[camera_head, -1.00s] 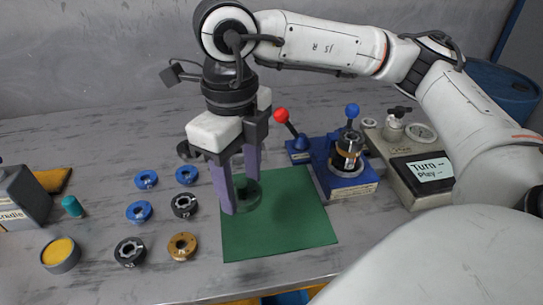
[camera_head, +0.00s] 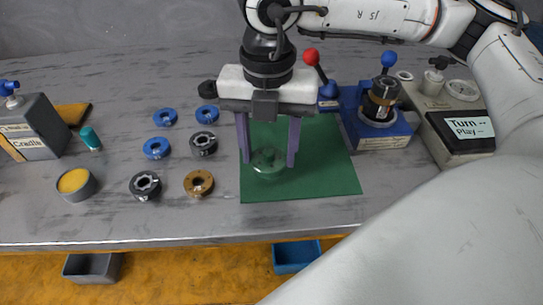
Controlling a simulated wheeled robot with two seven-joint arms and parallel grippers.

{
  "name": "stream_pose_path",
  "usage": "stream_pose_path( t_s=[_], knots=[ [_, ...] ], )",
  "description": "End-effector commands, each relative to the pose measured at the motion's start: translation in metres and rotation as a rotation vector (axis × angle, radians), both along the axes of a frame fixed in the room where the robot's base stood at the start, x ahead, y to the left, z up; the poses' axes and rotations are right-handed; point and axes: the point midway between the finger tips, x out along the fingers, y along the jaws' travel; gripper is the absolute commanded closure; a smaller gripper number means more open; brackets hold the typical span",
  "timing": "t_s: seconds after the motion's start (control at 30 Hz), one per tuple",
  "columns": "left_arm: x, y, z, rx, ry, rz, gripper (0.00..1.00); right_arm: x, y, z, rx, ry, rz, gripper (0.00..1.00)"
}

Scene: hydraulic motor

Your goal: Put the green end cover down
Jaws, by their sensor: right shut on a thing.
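The green end cover (camera_head: 268,162) is a round, dark green flange with a short raised hub. It is between the two purple fingers of my right gripper (camera_head: 268,164), which is shut on it and points down. The cover is at or just above the green mat (camera_head: 325,178), in its left half; I cannot tell whether it touches the mat. My left gripper is not in view.
Left of the mat lie several blue rings (camera_head: 157,148), dark rings (camera_head: 145,185) and a bronze ring (camera_head: 199,183). A blue fixture (camera_head: 383,142) with a motor body and the tester box (camera_head: 462,130) stand right of the mat. The mat's right half is clear.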

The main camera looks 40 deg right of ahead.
Motion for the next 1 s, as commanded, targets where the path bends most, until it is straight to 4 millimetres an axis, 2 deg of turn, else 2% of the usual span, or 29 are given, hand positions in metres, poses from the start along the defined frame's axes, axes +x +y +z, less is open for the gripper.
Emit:
stream_pose_path(
  t_s=[0.3,0.67,0.7,0.8,1.0],
  knots=[
    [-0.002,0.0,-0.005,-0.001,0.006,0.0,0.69,0.0,0.0,-0.036,0.001,-0.001,0.003,0.82],
    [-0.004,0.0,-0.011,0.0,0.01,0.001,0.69,0.0,0.0,-0.043,0.001,-0.001,0.003,0.82],
    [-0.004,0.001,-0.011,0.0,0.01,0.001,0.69,0.0,0.0,-0.043,0.001,-0.001,0.003,0.49],
    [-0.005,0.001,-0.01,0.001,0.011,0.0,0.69,0.0,0.0,-0.042,0.0,0.0,0.003,0.32],
    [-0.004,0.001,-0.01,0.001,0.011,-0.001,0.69,0.0,0.0,-0.042,0.0,0.0,0.003,0.32]
  ],
)
